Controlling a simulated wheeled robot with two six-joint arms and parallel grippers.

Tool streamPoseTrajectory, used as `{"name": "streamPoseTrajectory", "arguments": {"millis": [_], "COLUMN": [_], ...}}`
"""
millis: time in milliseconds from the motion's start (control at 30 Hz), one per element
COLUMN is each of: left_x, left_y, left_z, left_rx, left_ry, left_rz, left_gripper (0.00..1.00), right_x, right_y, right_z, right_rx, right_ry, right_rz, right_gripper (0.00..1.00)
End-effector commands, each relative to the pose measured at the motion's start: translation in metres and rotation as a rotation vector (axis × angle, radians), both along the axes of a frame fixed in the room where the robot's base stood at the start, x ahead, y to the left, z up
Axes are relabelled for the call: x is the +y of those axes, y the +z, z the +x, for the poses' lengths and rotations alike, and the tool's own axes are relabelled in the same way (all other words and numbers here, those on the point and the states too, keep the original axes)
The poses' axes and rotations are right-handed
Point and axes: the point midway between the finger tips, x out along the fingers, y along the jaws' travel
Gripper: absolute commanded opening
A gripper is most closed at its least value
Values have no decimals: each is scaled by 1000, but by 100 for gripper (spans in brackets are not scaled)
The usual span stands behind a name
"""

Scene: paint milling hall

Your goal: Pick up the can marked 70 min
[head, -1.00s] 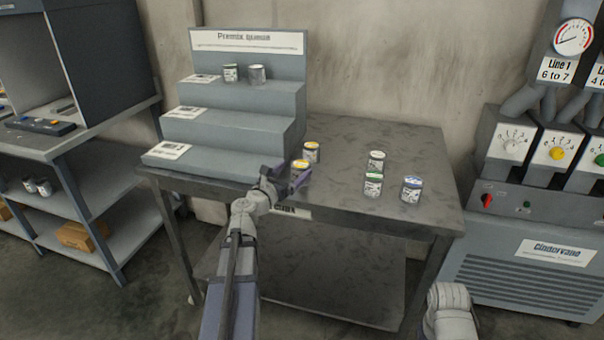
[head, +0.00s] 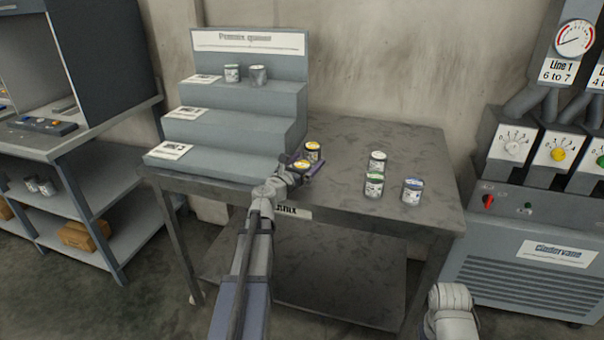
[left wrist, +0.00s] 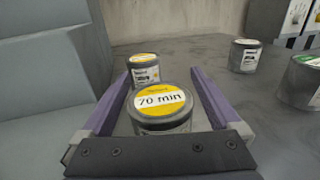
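The can marked 70 min (left wrist: 161,108) has a yellow lid with a white label band and stands upright. In the head view this can (head: 301,164) is near the table's front edge, partly hidden by my left gripper (head: 305,166). In the left wrist view my left gripper (left wrist: 161,72) is open, with its purple fingers on either side of the can and small gaps showing. Another yellow-topped can (left wrist: 144,68) stands just beyond the fingertips; it also shows in the head view (head: 313,151). My right gripper is out of view.
On the table (head: 340,207), a white-lidded can (head: 377,161), a green-lidded can (head: 374,185) and a blue-lidded can (head: 412,191) stand to the right. A grey stepped rack (head: 235,135) with two cans on its top step stands close on the left. The table's right side is clear.

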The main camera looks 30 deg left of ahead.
Motion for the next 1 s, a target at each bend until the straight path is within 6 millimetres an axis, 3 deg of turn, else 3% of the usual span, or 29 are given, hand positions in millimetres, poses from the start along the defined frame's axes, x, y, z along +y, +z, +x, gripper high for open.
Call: {"name": "streamPoseTrajectory", "arguments": {"millis": [67,767,1000], "left_x": [0,0,0], "left_y": [0,0,1], "left_z": [0,0,0], "left_rx": [0,0,0], "left_ry": [0,0,0], "left_rz": [0,0,0], "left_gripper": [86,8,7], "right_x": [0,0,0], "right_y": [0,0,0], "right_z": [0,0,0], "right_rx": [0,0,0], "right_ry": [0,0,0], "right_rz": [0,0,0], "right_gripper": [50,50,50]}}
